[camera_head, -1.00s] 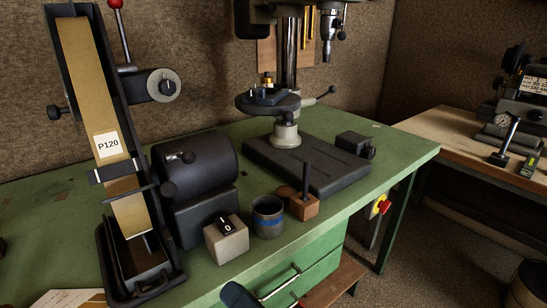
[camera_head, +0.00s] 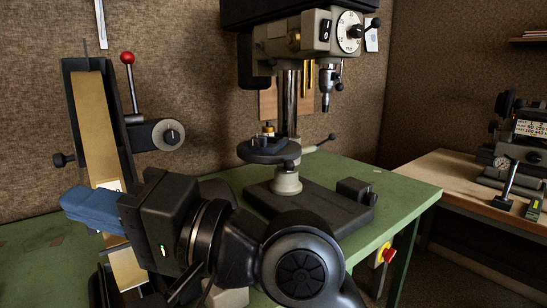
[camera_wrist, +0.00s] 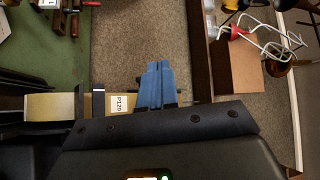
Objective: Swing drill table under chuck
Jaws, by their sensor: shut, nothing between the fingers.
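The drill press stands at the back of the green bench. Its round dark table (camera_head: 268,152) sits on the column (camera_head: 291,100), swung to the left of the chuck (camera_head: 326,90), so the chuck hangs over bare space to its right. A small dark vise-like piece (camera_head: 268,142) rests on the table. A lever with a dark knob (camera_head: 331,137) sticks out to the right of the column. My gripper (camera_head: 75,202), with blue fingers, points left in front of the belt sander, well away from the drill table. In the wrist view my gripper (camera_wrist: 158,72) is shut and empty.
The belt sander (camera_head: 92,110), with a red-knobbed lever (camera_head: 127,58), stands close behind my gripper. The drill's dark base (camera_head: 320,212) covers the bench middle. A second bench (camera_head: 450,170) with a measuring device stands at right.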

